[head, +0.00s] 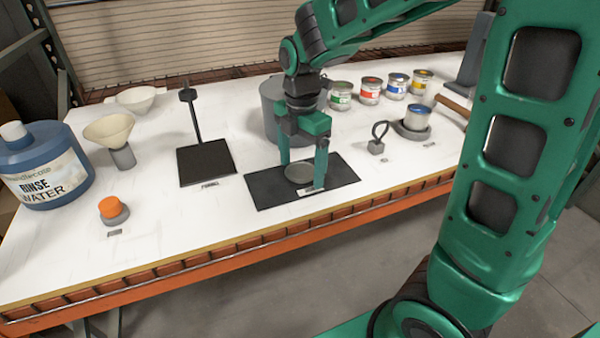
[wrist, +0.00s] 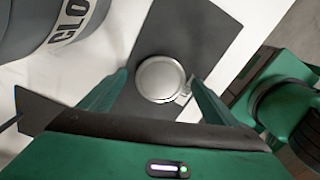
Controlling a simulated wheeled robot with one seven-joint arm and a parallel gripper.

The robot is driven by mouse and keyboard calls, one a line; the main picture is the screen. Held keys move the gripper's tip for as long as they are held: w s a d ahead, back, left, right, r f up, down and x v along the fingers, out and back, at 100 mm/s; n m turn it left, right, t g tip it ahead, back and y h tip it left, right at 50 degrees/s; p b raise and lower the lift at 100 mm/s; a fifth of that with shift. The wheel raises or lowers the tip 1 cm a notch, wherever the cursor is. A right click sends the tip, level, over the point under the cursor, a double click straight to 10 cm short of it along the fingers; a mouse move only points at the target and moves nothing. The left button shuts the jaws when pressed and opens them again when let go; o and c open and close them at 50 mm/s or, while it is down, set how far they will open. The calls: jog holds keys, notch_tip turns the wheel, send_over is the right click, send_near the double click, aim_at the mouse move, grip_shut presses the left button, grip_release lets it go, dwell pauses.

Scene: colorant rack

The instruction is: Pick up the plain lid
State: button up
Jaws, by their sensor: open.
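The plain lid (head: 299,173) is a round grey metal disc lying flat on a black mat (head: 262,189) on the white table. In the wrist view the lid (wrist: 160,79) shows as a shiny disc with a raised rim, on the dark mat (wrist: 205,35). My gripper (head: 302,174) is above the mat, pointing down, with its green fingers apart on either side of the lid. In the wrist view my gripper (wrist: 158,82) is open and the lid lies between the fingertips. I cannot tell whether either finger touches it.
A grey bucket (head: 282,105) stands close behind my gripper. Several paint cans (head: 370,91) stand at the back right. A black stand (head: 205,162) is to the left, with an orange-capped item (head: 112,209), a funnel (head: 110,130) and a blue rinse water jug (head: 45,170) beyond.

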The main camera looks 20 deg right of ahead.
jog(key=c, duration=1.1)
jog(key=shift+r, duration=0.2)
